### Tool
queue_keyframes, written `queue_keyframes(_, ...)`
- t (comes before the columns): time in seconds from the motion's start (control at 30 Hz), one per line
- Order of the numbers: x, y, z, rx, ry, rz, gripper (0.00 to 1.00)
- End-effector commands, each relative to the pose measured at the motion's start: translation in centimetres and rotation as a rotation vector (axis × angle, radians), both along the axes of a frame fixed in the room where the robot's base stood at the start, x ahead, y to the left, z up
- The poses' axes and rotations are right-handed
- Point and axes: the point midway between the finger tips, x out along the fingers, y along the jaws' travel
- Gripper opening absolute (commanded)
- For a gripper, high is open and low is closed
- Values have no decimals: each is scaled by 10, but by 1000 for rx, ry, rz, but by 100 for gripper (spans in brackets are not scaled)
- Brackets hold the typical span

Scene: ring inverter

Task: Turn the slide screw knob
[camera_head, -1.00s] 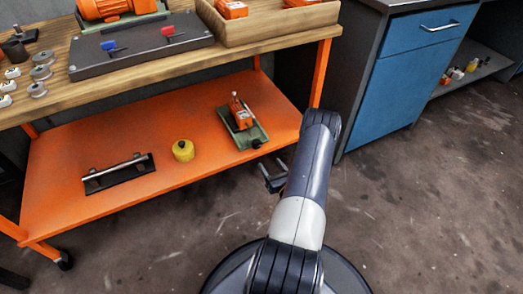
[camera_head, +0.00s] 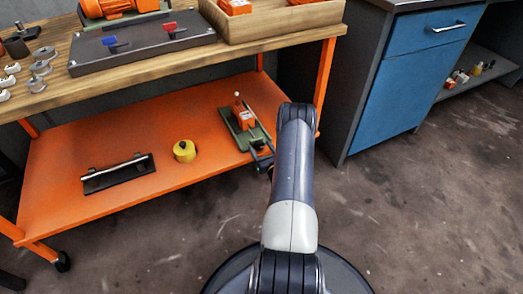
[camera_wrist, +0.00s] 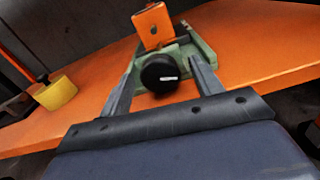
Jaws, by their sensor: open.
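The slide screw knob (camera_wrist: 159,73) is a round black knob with a white mark, on the near end of a green slide base (camera_wrist: 201,48). An orange block (camera_wrist: 153,25) stands on the slide behind it. In the head view the green slide (camera_head: 234,128) with its orange block (camera_head: 243,117) is on the orange lower shelf, near its right end. My gripper (camera_wrist: 160,80) is open, with one finger on each side of the knob in the wrist view. Whether the fingers touch the knob cannot be told. In the head view my arm partly hides the knob area.
The orange lower shelf (camera_head: 70,150) also holds a yellow cylinder (camera_head: 184,151) and a black holder with a metal rod (camera_head: 118,173). A wooden bench top (camera_head: 50,95) is above. A blue cabinet (camera_head: 404,82) stands to the right. The floor in front is clear.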

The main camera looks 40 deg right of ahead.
Motion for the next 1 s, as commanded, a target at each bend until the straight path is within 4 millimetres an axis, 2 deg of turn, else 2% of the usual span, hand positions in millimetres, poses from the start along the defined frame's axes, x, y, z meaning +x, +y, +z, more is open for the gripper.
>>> queue_keyframes(0.2,0,0,0,0,0,0,61)
queue_keyframes(0.73,0,0,0,1,1,0,17)
queue_keyframes(1.0,0,0,-1,33,-7,0,17)
